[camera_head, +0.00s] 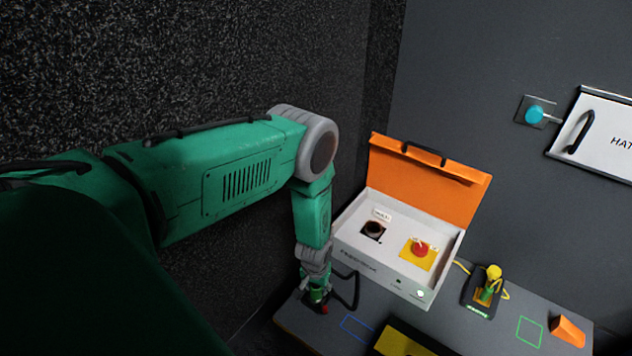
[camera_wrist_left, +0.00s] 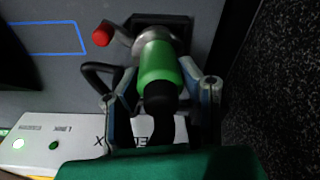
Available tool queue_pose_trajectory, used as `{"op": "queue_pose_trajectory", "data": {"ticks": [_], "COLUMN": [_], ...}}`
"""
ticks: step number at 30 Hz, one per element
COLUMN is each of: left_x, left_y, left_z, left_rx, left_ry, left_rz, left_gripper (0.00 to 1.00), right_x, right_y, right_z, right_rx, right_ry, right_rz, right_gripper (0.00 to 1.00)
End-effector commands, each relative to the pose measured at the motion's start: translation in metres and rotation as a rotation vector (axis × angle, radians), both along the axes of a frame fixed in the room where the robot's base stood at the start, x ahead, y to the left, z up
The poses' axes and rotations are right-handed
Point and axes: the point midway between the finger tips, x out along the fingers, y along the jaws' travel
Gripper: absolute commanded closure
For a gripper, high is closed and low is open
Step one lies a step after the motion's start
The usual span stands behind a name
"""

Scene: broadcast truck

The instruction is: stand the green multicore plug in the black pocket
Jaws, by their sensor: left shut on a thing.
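The green multicore plug (camera_wrist_left: 160,62) is between the fingers of my left gripper (camera_wrist_left: 163,88) in the left wrist view. It has a metal collar and a side lever with a red knob (camera_wrist_left: 101,36). A black cable end leaves its near side. A dark square-edged piece (camera_wrist_left: 178,19), which looks like the black pocket, lies just beyond the collar. I cannot tell whether the plug's front end is inside it or only above it. In the head view my left gripper (camera_head: 316,292) is low at the table's left end, and the plug is mostly hidden. My right gripper is not in view.
An open white case with an orange lid (camera_head: 425,185) stands beside the gripper. A black holder (camera_head: 478,306) with a yellow and green plug (camera_head: 491,283) stands further right. Blue (camera_head: 357,328) and green (camera_head: 530,332) outlines mark the table. An orange wedge (camera_head: 568,331) is at right.

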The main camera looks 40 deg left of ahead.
Motion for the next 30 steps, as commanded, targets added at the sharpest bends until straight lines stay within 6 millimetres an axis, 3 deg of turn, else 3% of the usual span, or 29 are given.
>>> {"op": "queue_pose_trajectory", "data": {"ticks": [6,7,9,20,26,30], "left_x": [0.0,0.0,0.0,0.0,-0.002,-0.004], "left_y": [0.001,0.001,0.001,0.001,0.001,0.0], "left_z": [-0.006,-0.005,-0.005,-0.001,0.027,0.058], "left_rx": [-0.002,-0.002,-0.003,-0.002,-0.004,-0.005], "left_ry": [0.0,0.0,0.0,0.0,-0.001,-0.001], "left_rz": [0.001,0.001,0.001,0.001,0.002,0.001], "left_gripper": [0.9,0.6,0.43,0.43,0.43,0.43], "right_x": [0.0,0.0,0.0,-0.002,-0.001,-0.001], "right_y": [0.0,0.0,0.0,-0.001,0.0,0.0], "right_z": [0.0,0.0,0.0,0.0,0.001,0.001], "right_rx": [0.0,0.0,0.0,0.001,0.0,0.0], "right_ry": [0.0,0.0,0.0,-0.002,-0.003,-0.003], "right_rz": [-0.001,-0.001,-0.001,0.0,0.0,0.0], "right_gripper": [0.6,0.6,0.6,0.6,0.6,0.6]}}
